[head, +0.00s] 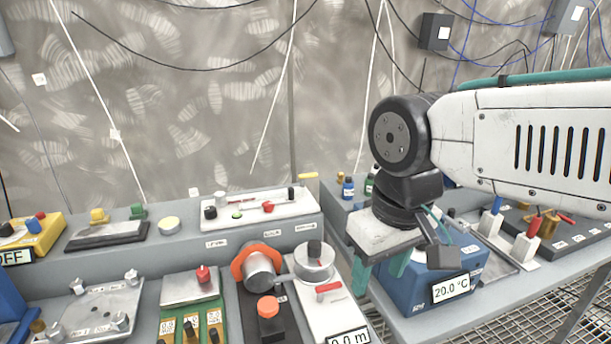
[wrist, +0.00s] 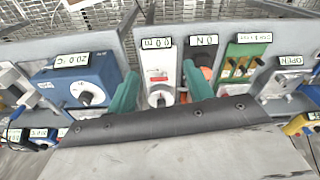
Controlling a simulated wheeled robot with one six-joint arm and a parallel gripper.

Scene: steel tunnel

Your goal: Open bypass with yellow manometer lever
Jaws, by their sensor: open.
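A white panel (head: 335,312) with a "0.0 m" display (head: 348,337) stands at the front centre. It carries a round silver dial (head: 314,262) with a black knob and a short red lever (head: 328,289). I see no lever on this panel that is clearly yellow. My gripper (head: 380,273) is open and empty, its teal fingers pointing down to the right of the panel in the head view. In the wrist view the gripper (wrist: 161,70) has the panel (wrist: 158,59), red lever (wrist: 157,78) and dial (wrist: 160,96) between its fingers in the picture. No contact shows.
A blue "20.0 °C" box (head: 447,277) stands close to the right of my fingers. A silver cylinder with an orange ring (head: 243,265) and an orange knob (head: 268,306) are left of the panel. A small yellow piece (head: 308,176) is at the back edge.

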